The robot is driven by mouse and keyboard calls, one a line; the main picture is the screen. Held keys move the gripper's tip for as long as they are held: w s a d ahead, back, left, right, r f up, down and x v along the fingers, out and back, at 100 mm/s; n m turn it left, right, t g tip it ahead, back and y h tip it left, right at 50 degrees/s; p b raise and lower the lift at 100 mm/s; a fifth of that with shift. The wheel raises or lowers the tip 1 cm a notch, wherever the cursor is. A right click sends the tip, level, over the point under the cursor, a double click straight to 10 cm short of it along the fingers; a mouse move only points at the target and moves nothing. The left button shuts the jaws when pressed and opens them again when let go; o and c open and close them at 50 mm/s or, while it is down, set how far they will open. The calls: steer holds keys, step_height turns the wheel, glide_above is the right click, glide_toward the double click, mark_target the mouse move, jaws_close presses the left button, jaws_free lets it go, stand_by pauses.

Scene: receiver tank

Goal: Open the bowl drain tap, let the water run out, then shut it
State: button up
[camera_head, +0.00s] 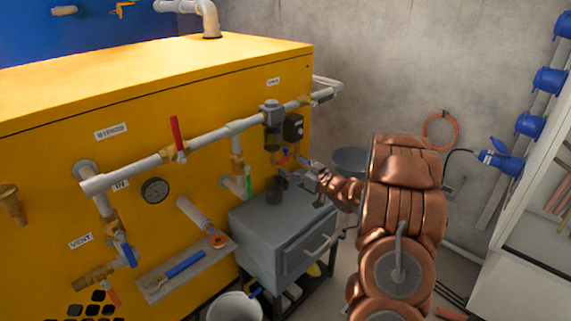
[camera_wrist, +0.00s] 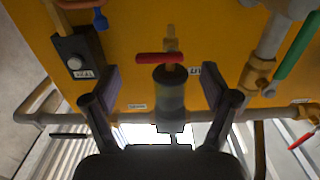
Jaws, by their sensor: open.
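The drain tap is a small red handle (camera_wrist: 158,58) on a brass fitting at the end of the dark filter bowl (camera_wrist: 171,95). In the wrist view the handle lies crosswise. In the head view the bowl (camera_head: 272,139) hangs under the grey pipe, and only a small bit of red shows by it. My gripper (camera_wrist: 160,74) is open, one finger on each side of the bowl and tap, apparently touching neither. In the head view my gripper (camera_head: 308,170) is beside the bowl, above the grey cabinet. No running water is visible.
A black box (camera_wrist: 76,58) sits close to the bowl, and a green lever (camera_wrist: 297,46) is on the other side. The grey pipe (camera_head: 205,144) with a red lever (camera_head: 178,138) runs along the yellow machine. A dark cup (camera_head: 275,190) stands on the grey cabinet (camera_head: 262,221). A white bucket (camera_head: 234,307) is below.

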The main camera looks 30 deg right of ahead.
mark_target(285, 161)
steer(key=shift+x, duration=1.65)
steer(key=c, duration=1.2)
steer(key=shift+o, duration=0.2)
